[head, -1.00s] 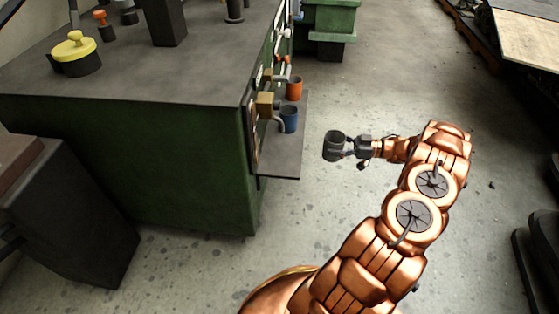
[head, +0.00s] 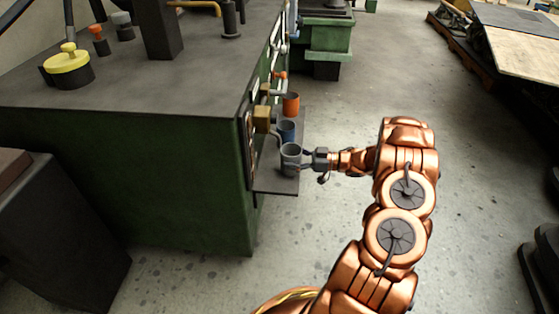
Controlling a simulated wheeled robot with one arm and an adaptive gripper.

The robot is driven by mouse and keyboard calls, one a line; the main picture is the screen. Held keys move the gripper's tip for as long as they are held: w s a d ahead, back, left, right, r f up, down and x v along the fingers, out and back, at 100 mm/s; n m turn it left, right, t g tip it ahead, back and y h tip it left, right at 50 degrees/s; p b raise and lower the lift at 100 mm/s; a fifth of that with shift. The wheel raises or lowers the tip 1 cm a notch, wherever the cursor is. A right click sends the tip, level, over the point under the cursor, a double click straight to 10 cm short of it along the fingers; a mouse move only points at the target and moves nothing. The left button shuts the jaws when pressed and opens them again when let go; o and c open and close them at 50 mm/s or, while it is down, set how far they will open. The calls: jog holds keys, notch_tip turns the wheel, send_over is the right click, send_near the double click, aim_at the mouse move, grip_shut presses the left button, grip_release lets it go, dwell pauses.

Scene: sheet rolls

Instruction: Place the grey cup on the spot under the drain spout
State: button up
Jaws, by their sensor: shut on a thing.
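The grey cup (head: 290,160) is upright in my gripper (head: 304,159), which is shut on it from the right. The cup is over the near right part of the dark shelf (head: 268,183) on the side of the green machine; I cannot tell whether its base touches the shelf. A grey drain spout (head: 275,135) comes off a brass block (head: 261,114) just left of and behind the cup. The spot under the spout is largely hidden from this angle.
A blue cup (head: 287,131) stands right behind the grey cup, and an orange cup (head: 291,104) stands farther back on the shelf. The green machine body (head: 130,165) closes off the left. The floor (head: 345,115) right of the shelf is clear.

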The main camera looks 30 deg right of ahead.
jog(key=b+x, duration=0.1)
jog(key=x, duration=0.3)
jog(key=shift+f+b, duration=0.25)
jog(key=shift+b, duration=0.2)
jog(key=shift+f, duration=0.1)
jog(key=o, duration=1.2)
jog(key=shift+s+d, duration=0.15)
jog(key=shift+d, duration=0.1)
jog(key=p+v, duration=0.3)
jog(key=v, duration=0.8)
jog(key=shift+s+d, duration=0.2)
